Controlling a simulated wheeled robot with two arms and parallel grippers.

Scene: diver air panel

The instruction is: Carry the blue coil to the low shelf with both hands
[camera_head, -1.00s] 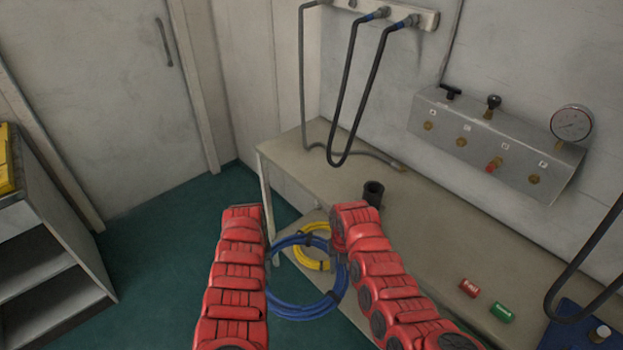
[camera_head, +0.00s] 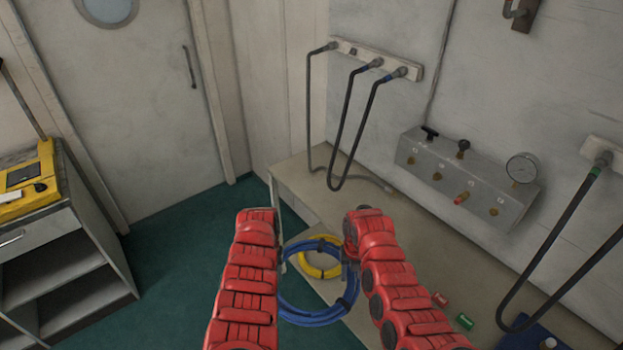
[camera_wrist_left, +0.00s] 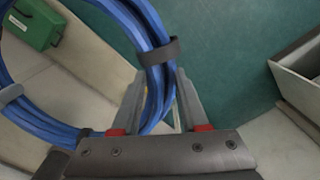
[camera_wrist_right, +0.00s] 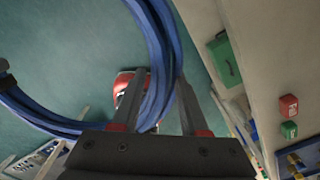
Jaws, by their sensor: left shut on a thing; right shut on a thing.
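The blue coil (camera_head: 316,318) hangs between my two grippers in front of the bench. My left gripper (camera_head: 283,264) is shut on its left side; the left wrist view shows the blue strands (camera_wrist_left: 155,70) between the fingers, near a dark strap. My right gripper (camera_head: 350,264) is shut on its right side; the right wrist view shows the strands (camera_wrist_right: 160,60) between its fingers. A pale low shelf (camera_head: 333,290) shows under the bench top, partly hidden by the coil and right arm. A yellow coil (camera_head: 306,268) lies on it.
The bench (camera_head: 300,180) runs along the right wall under a valve panel (camera_head: 465,180) and hanging hoses. A grey cabinet (camera_head: 60,245) with open shelves stands at the left, a yellow case (camera_head: 30,185) on top. Green floor (camera_head: 185,260) is clear between cabinet and bench.

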